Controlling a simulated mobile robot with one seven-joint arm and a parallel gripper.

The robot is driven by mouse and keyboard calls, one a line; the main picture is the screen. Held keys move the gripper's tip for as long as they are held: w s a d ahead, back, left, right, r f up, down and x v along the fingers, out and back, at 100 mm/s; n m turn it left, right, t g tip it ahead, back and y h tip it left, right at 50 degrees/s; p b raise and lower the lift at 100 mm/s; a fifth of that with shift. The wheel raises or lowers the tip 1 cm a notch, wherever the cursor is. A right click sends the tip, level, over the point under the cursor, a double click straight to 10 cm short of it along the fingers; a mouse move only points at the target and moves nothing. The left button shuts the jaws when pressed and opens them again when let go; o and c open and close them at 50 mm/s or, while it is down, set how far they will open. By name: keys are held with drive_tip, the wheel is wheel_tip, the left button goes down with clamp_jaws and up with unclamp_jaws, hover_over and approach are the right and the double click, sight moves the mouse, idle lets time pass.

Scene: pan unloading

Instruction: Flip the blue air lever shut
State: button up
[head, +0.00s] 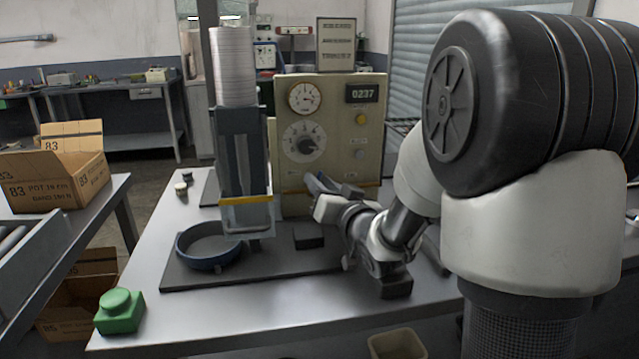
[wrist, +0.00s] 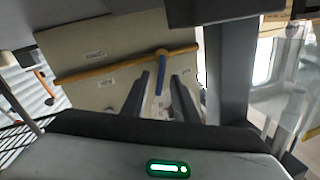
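The blue air lever (wrist: 161,68) shows in the wrist view on a yellow pipe (wrist: 120,70) that crosses the beige panel. The lever stands crosswise to the pipe. My gripper (wrist: 159,76) is open, its two dark fingers pointing at the panel, one on each side of the lever in the picture. I cannot tell whether either finger touches it. In the head view my gripper (head: 314,182) is at the lower front of the beige machine (head: 333,150), and the lever is not distinguishable there.
A grey chute with a stack of white discs (head: 234,65) stands left of my gripper. Below it a blue round pan (head: 208,262) sits on a dark plate (head: 185,280). A green button box (head: 119,312) is at the table's front left. Cardboard boxes (head: 55,178) stand further left.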

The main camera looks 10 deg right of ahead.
drive_tip(key=shift+c, duration=0.6)
clamp_jaws()
drive_tip(key=shift+a+r+n+g+h, duration=0.1)
drive_tip(key=shift+a+n+g+h, duration=0.2)
drive_tip(key=shift+n, duration=0.7)
drive_tip(key=shift+a+r+n+g, duration=0.1)
drive_tip(key=shift+a+n, duration=0.25)
drive_tip(key=shift+n, duration=0.65)
drive_tip(key=shift+o, duration=0.6)
unclamp_jaws()
drive_tip(key=shift+f, duration=0.1)
